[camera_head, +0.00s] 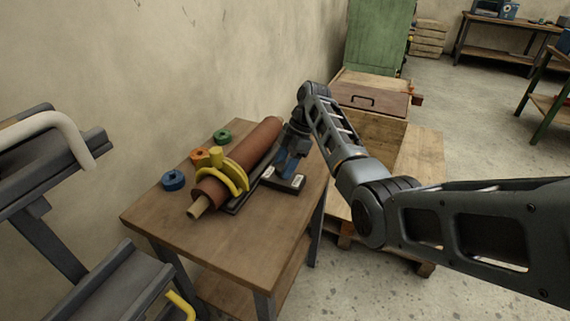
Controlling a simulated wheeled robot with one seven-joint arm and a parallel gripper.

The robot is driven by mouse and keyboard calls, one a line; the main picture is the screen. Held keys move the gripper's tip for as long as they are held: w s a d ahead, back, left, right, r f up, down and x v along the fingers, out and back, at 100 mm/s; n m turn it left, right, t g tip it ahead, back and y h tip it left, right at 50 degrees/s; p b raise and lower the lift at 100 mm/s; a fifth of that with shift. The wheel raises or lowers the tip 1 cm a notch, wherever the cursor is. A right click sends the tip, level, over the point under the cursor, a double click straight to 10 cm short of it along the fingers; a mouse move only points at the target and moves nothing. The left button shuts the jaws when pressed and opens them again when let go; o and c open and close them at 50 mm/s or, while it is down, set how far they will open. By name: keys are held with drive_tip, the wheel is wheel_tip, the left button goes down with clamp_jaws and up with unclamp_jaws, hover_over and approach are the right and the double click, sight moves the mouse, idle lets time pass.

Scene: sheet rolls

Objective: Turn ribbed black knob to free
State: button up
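My arm reaches in from the right, and my gripper (293,150) points down over the right side of the wooden table. It is close above or at a small dark device (286,183) with blue and pale parts. I cannot tell whether they touch. My fingertips are too small and dark to show whether they are open or shut. I cannot make out the ribbed black knob; it may be hidden by my gripper or lost against the dark device. A long red-brown roll (254,153) lies beside the device, with a yellow clamp (235,177) around its near end.
Blue (173,180), orange (199,155) and green (223,136) rings lie left of the roll. The wooden table (240,235) has clear room at its front. A wooden drawer box (370,125) stands behind it. A dark frame with a pale tube (50,125) is at left.

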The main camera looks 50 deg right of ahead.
drive_tip(key=o, duration=0.4)
drive_tip(key=shift+o, duration=0.2)
drive_tip(key=v, duration=0.7)
drive_tip(key=shift+r+b, duration=0.35)
drive_tip(key=shift+b, duration=0.1)
drive_tip(key=shift+s+d, duration=0.1)
